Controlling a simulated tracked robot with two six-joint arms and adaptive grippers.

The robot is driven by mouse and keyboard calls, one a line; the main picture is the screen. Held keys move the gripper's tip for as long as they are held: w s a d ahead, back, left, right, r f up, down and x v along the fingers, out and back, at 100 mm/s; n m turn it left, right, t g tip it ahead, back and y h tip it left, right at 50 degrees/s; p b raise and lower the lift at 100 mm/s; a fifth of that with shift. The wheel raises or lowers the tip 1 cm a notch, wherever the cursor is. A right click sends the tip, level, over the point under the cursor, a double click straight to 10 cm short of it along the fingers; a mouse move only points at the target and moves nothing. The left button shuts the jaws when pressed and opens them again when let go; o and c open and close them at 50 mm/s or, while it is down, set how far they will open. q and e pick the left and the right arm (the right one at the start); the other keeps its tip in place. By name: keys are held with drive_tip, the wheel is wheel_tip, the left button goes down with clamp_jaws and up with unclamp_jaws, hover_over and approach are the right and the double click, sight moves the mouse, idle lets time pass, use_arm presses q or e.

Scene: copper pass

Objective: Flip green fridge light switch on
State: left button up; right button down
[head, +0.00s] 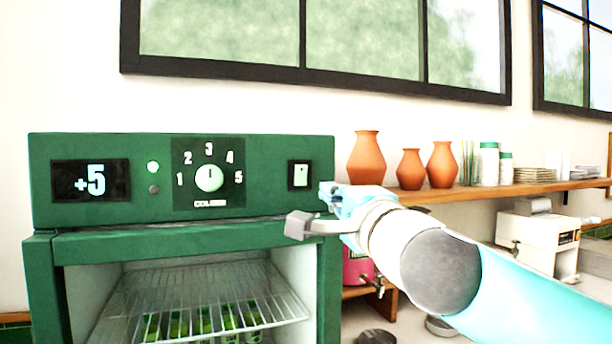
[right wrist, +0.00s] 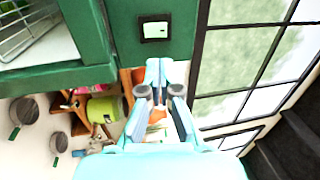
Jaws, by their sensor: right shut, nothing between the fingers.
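The green fridge (head: 110,212) has a control panel along its top. The light switch (head: 300,175) is a white rocker in a black frame at the panel's right end; I cannot tell its position surely. It also shows in the right wrist view (right wrist: 155,30). My right gripper (head: 328,192) is shut and empty, just right of and below the switch in the head view. In the right wrist view its fingertips (right wrist: 160,66) point towards the panel, a little short of the switch in the picture. Contact does not show. My left gripper is not in view.
The fridge front is open onto a wire rack (head: 200,290). Right of it, a wooden shelf (head: 470,191) carries orange vases (head: 367,158), jars and plates.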

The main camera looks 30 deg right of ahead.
sight(300, 172)
drive_tip(key=p+x, duration=0.2)
drive_tip(key=x, duration=0.9)
drive_tip(key=shift+w, duration=0.3)
